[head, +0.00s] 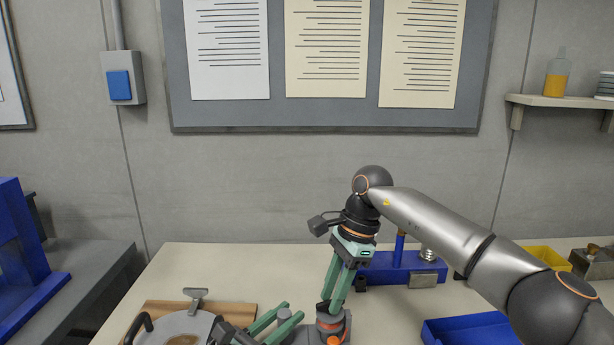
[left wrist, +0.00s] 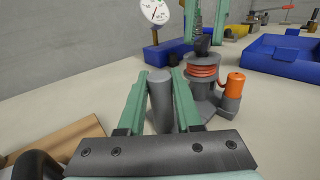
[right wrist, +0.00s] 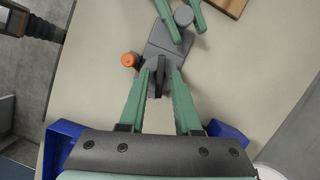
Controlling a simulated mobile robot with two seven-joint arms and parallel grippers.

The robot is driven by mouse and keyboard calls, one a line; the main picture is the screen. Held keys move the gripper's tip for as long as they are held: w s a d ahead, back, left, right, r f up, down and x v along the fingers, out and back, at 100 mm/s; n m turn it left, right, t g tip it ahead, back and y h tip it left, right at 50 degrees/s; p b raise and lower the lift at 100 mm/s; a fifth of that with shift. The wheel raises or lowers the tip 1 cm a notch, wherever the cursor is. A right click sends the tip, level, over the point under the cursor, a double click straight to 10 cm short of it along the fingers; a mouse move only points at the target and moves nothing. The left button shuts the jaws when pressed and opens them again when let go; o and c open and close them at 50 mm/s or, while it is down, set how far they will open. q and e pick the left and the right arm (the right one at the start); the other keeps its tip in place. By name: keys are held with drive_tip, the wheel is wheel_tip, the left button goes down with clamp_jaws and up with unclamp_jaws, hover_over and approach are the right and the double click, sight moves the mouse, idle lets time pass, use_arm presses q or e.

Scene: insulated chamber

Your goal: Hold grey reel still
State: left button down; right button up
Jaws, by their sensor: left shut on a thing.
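The grey reel (left wrist: 204,88), wound with red, stands on a grey base and also shows in the head view (head: 331,323). A grey upright cylinder (left wrist: 160,98) stands beside it on the left. My left gripper (left wrist: 162,76) is shut on this cylinder; its green fingers also show in the head view (head: 290,318). My right gripper (right wrist: 158,68) points down above the reel. Its fingers are open on either side of a dark upright part (right wrist: 158,78), with a small gap visible. The reel is mostly hidden below that part in the right wrist view.
An orange knob (left wrist: 235,84) sits beside the reel. A blue tray (head: 470,329) lies to the right, and a blue fixture (head: 400,266) with a dial gauge (left wrist: 155,11) stands behind. A wooden board (head: 160,310) with a round grey piece is at left.

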drive_tip(key=shift+d, duration=0.1)
drive_tip(key=shift+r, duration=3)
drive_tip(key=shift+r+h, duration=0.1)
drive_tip(key=shift+h, duration=0.4)
drive_tip(key=shift+s+a+r+t+h, duration=0.1)
drive_tip(key=shift+a+r+t+h, duration=0.15)
drive_tip(key=shift+h, duration=0.3)
drive_tip(key=shift+s+a+r+t+h, duration=0.1)
drive_tip(key=shift+t+h, duration=0.25)
drive_tip(key=shift+h, duration=0.2)
drive_tip(key=shift+w+f, duration=0.1)
drive_tip(key=shift+f, duration=3.35)
clamp_jaws()
